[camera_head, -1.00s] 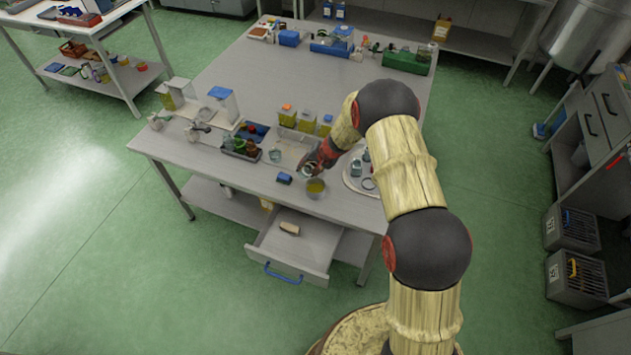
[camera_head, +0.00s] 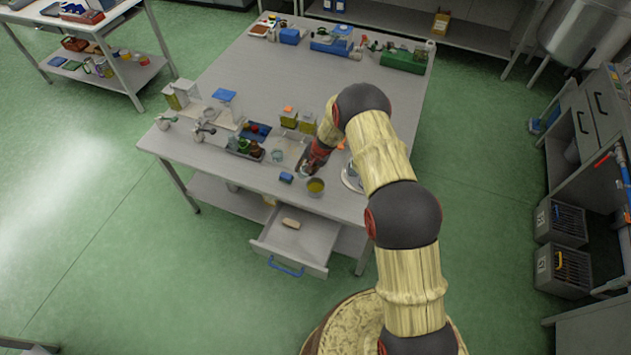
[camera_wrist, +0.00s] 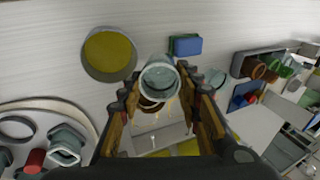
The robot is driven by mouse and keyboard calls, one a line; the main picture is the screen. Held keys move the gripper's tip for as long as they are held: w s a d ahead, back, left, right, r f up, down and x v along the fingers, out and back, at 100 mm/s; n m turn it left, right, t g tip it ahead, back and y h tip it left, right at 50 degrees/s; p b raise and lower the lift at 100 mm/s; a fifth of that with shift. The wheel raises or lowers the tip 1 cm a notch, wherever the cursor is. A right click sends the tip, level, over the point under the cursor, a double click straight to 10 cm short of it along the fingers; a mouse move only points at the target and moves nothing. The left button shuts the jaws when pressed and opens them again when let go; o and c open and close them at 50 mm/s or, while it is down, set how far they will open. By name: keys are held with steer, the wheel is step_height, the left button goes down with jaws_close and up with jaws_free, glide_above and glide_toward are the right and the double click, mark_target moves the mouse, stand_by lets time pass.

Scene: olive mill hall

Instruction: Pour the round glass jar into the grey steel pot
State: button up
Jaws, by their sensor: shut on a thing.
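My gripper (camera_wrist: 160,98) is shut on the round glass jar (camera_wrist: 160,78), a clear greenish vessel between its fingertips in the wrist view. The jar's far end faces away from the palm; its contents are hard to make out. The grey steel pot (camera_wrist: 85,67) stands on the table beside the jar, up and left in the wrist view, with a yellow-olive filling inside. The pot also shows in the head view (camera_head: 315,193), near the table's front edge. My gripper (camera_head: 306,170) is just behind and left of it there, apart from the pot.
A blue block (camera_wrist: 187,46) lies near the pot. A round tray (camera_wrist: 85,112) with glassware and a red item is on the other side. Another glass vessel (camera_wrist: 215,78) and a dark crate (camera_head: 244,150) stand near. An open drawer (camera_head: 305,243) juts out below the pot.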

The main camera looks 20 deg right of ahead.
mark_target(301, 169)
steer(key=p, duration=0.3)
steer(key=shift+w+a, duration=0.2)
steer(key=p, duration=0.2)
steer(key=f+p, duration=0.1)
steer(key=shift+w+a+g+h+p, duration=0.2)
steer(key=shift+w+g+h+p, duration=0.1)
steer(key=shift+g+h+p, duration=0.1)
steer(key=shift+w+a+f+g+h+b, duration=0.3)
steer(key=shift+w+a+f+g+b, duration=0.15)
steer(key=shift+f+b, duration=0.15)
steer(key=b, duration=0.1)
steer(key=g+b, duration=0.1)
steer(key=shift+w+a+f+h+b, duration=0.15)
steer(key=shift+w+f+h+b, duration=0.1)
steer(key=shift+w+h+b, duration=0.05)
steer(key=shift+w+a+b, duration=0.1)
steer(key=shift+b, duration=0.55)
steer(key=shift+w+r+g+h+b, duration=0.1)
steer(key=shift+g+h+b, duration=0.2)
steer(key=shift+b, duration=0.15)
